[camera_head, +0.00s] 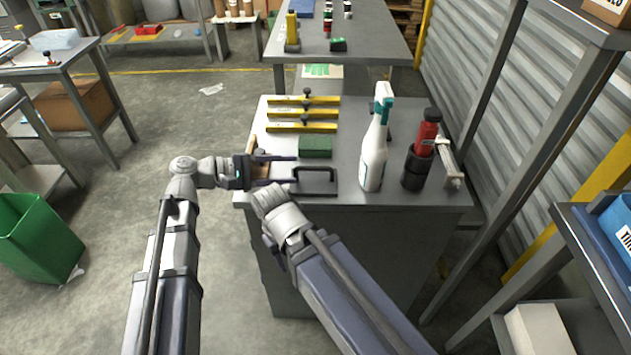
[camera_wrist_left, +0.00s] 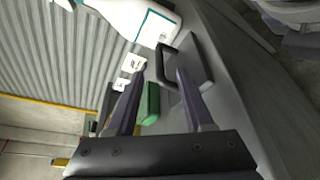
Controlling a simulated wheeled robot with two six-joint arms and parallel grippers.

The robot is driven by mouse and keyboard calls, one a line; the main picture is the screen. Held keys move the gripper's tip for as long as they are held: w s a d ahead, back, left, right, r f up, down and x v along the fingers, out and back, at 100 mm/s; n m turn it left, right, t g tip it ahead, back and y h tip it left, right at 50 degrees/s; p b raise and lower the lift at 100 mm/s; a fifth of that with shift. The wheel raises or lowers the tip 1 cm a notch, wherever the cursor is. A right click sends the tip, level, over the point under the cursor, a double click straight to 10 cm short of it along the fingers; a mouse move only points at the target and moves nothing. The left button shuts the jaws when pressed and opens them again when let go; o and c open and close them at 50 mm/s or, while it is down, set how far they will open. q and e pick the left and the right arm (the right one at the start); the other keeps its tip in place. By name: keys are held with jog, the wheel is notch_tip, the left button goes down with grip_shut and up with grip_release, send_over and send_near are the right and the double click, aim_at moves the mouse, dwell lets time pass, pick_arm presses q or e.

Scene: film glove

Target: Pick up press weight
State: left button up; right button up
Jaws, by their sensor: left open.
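The press weight (camera_head: 322,188) looks like a dark flat plate with a black bar handle, on the near part of the grey bench. It also shows in the left wrist view (camera_wrist_left: 203,62), with its handle ahead of the fingertips. My left gripper (camera_head: 296,169) reaches in from the left with its fingers apart, just left of the handle. In the left wrist view the two fingers (camera_wrist_left: 160,74) are spread with nothing gripped between them. My right arm crosses in front of the bench, and its gripper does not show.
A green block (camera_head: 316,146) lies just behind the weight. Several yellow bars (camera_head: 303,113) lie further back. A white spray bottle (camera_head: 373,160) and a red bottle in a black holder (camera_head: 427,135) stand to the right. A second bench (camera_head: 375,38) stands behind.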

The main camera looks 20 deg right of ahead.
aim_at(309, 169)
pick_arm(q)
jog(key=shift+b+x, duration=0.7)
jog(key=shift+x, duration=3.4)
jog(key=shift+s, duration=0.1)
jog(key=shift+c, duration=0.4)
grip_shut()
